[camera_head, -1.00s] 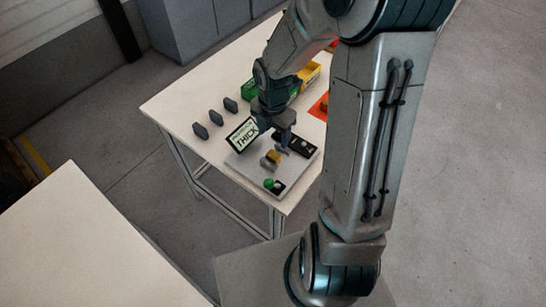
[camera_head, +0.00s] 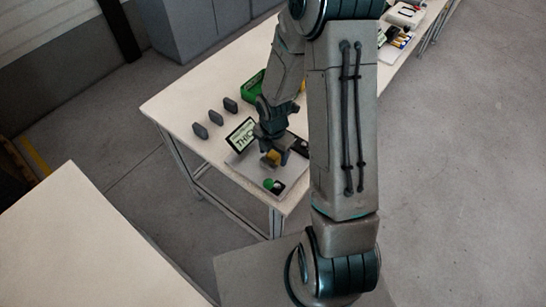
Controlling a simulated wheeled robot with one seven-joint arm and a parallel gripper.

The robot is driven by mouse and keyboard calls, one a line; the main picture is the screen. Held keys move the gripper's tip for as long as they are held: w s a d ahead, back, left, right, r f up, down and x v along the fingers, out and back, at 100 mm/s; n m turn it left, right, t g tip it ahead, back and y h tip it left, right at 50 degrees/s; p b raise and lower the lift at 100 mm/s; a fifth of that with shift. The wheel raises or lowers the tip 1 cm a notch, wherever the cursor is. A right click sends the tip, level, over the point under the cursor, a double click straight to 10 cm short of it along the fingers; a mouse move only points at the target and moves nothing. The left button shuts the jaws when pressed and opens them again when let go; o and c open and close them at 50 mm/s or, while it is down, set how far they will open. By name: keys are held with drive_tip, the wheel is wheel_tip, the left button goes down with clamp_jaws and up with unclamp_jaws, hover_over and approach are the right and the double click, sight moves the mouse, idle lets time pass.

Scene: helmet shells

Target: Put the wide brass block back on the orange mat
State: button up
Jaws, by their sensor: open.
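The brass block (camera_head: 271,159) sits on the pale plate of a gauge station (camera_head: 246,174) near the table's front end. My gripper (camera_head: 275,154) is open, low over the station, with its fingers about the block. The fingers partly cover the block, and I cannot tell whether they touch it. The orange mat is hidden behind my arm.
A small sign (camera_head: 241,134) with partly hidden lettering stands behind the plate. A green bin (camera_head: 252,86) is farther back. A green button (camera_head: 268,183) is at the plate's front.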

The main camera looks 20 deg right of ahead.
drive_tip(key=c, duration=1.2)
drive_tip(key=shift+c, duration=0.5)
drive_tip(key=shift+r, duration=0.15)
